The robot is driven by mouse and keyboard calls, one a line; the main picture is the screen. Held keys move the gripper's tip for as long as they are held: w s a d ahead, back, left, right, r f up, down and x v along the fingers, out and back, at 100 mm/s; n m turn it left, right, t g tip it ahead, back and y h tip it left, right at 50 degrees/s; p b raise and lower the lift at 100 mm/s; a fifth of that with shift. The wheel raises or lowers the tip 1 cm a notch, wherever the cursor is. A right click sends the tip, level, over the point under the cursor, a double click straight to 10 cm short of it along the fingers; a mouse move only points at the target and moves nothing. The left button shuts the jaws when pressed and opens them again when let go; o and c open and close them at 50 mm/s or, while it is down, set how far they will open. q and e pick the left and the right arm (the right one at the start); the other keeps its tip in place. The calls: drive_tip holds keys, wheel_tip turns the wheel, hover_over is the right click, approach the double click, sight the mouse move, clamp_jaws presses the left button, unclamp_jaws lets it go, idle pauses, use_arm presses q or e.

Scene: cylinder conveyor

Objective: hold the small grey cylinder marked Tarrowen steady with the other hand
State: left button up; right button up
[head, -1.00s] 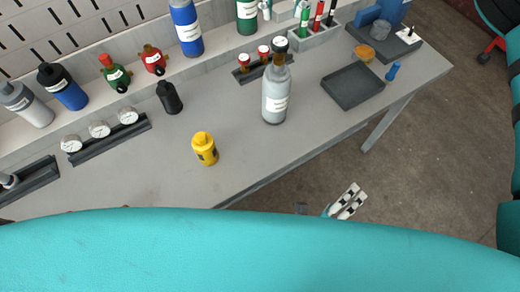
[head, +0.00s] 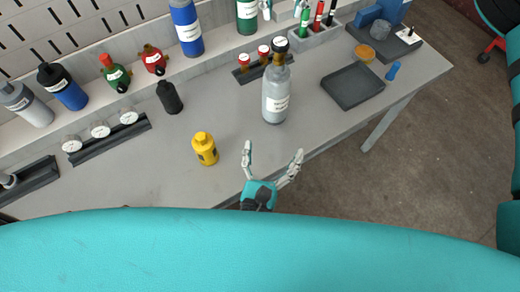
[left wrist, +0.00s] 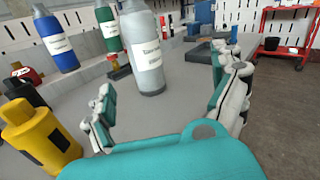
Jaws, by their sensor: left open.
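The grey cylinder (head: 276,97) stands upright on the workbench, with a white label, a brownish neck and a dark, white-faced top. In the left wrist view the cylinder (left wrist: 143,50) stands ahead between the fingers, its label partly readable as "Tarrow", its top cut off. My left gripper (head: 272,160) is open and empty at the bench's front edge, below the cylinder and apart from it; its spread fingers (left wrist: 168,100) also show in the left wrist view. My right gripper (head: 282,10) appears only as two pale, separated fingers at the top edge, apart from the cylinder.
A yellow cylinder (head: 205,149) stands left of my left gripper, and a black bottle (head: 169,98) behind it. A dark rack (head: 243,73) with red-topped pieces is behind the grey cylinder. A dark tray (head: 352,86) lies to the right. The bench in front of the cylinder is clear.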

sight(276, 95)
use_arm(q)
drive_tip(key=shift+m+y, duration=0.5)
drive_tip(key=w, duration=1.1)
drive_tip(key=w+f, duration=0.1)
drive_tip(key=w, duration=0.5)
drive_tip(key=shift+w+a, duration=0.1)
drive_tip(key=shift+w, duration=0.25)
